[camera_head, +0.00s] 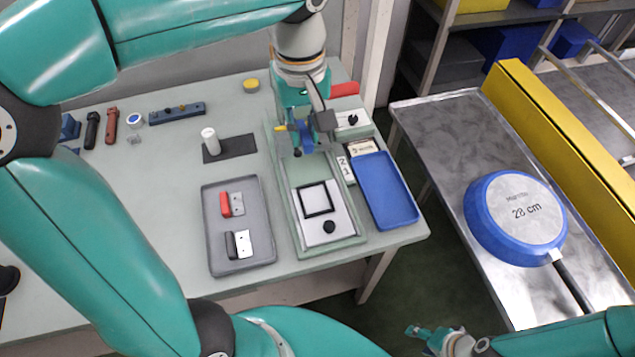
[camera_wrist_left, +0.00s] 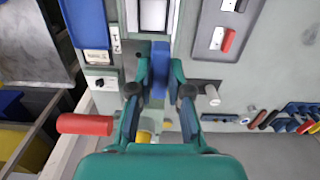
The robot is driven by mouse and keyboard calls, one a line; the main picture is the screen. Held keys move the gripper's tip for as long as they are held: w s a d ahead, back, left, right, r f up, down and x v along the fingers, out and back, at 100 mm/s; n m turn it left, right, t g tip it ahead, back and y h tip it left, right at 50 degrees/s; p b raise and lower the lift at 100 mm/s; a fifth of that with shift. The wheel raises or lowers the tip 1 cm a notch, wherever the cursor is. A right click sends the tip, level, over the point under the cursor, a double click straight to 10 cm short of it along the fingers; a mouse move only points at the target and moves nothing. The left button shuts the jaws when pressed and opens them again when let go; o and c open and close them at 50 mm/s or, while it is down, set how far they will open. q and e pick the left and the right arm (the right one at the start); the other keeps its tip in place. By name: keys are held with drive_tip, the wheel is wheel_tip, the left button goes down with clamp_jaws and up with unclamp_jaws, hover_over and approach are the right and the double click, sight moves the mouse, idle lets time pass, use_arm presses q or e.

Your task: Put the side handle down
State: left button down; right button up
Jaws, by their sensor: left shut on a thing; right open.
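My left gripper (camera_head: 303,146) is over the back part of the green fixture (camera_head: 357,241). In the left wrist view its fingers close on a blue piece (camera_wrist_left: 160,70). The blue piece also shows between the fingers in the head view (camera_head: 306,135). The fingers partly cover it, and I cannot tell whether it touches the fixture. A red side handle (camera_head: 225,204) and a black side handle (camera_head: 231,245), each with a metal plate, lie in the grey tray (camera_head: 260,258). My right gripper (camera_head: 435,338) is open and empty at the bottom edge of the head view.
An empty blue tray (camera_head: 388,190) lies right of the fixture. A white peg (camera_head: 210,140) stands on a dark plate left of it. Tools lie at the back left. A blue pan (camera_head: 515,218) lies upside down on the conveyor. The front left of the table is partly behind my arm.

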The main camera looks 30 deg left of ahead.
use_arm(q)
hover_over(312, 200)
wheel_tip(312, 200, down, 13)
drive_tip(key=shift+f, duration=0.1)
drive_tip(key=shift+f+b, duration=0.3)
drive_tip(key=shift+f, duration=2)
drive_tip(key=shift+f+b, duration=0.6)
drive_tip(key=shift+b, duration=0.15)
drive_tip(key=c, duration=1.1)
unclamp_jaws()
drive_tip(key=shift+r, duration=0.15)
drive_tip(key=shift+r+p, duration=0.55)
drive_tip(key=shift+p, duration=0.25)
wheel_tip(312, 200, up, 12)
